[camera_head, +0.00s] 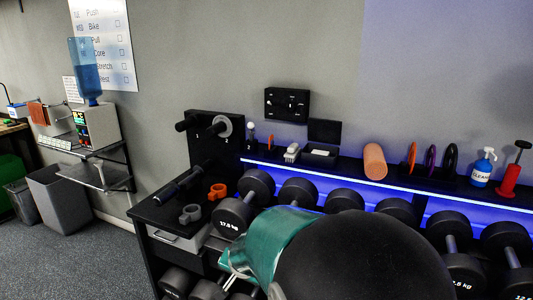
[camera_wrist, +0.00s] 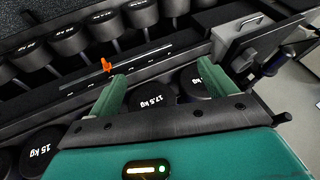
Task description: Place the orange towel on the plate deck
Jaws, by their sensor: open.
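An orange-brown cloth (camera_head: 38,114), which looks like the towel, hangs at the far left of the head view, beside the wall shelf. The black deck (camera_head: 160,212) at the left end of the dumbbell rack appears to be the plate deck; an upright board with pegs and a grey plate (camera_head: 223,126) stands at its back. My gripper (camera_wrist: 165,82) is open, its two green fingers apart with nothing held between them. It is over the dumbbell rack, far from the cloth. In the head view my arm hides part of the rack.
On the deck lie a black-handled bar (camera_head: 180,186), a grey collar (camera_head: 190,213) and an orange collar (camera_head: 217,191). Several dumbbells (camera_head: 234,215) fill the rack. A spray bottle (camera_head: 483,168) and orange roller (camera_head: 375,161) stand on the upper ledge.

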